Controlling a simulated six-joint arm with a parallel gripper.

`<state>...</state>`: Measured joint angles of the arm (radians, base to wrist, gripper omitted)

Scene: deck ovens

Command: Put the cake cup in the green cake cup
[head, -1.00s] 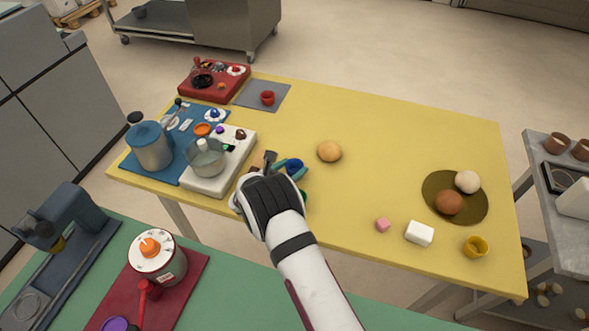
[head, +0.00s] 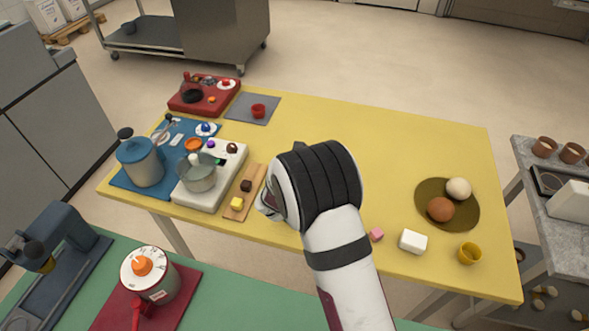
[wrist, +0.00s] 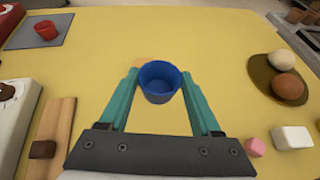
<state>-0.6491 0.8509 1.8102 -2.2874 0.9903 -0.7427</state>
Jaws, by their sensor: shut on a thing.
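The cake cup (wrist: 160,84) is a blue, open-topped cup. In the wrist view it sits upright between the teal fingers of my gripper (wrist: 160,92), which is shut on it. The yellow table (wrist: 85,60) shows around the cup, but its height above the table is hard to judge. In the head view my wrist and arm hide the fingers and the blue cup. The green cake cup does not show in either view now; my arm covers that part of the table in the head view.
A red cup (head: 258,111) stands on a grey mat at the back left. A yellow cup (head: 470,253), white block (head: 413,241) and pink cube (head: 376,235) lie front right. A wooden board (head: 251,187) with small cubes is left of my gripper. The middle back is clear.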

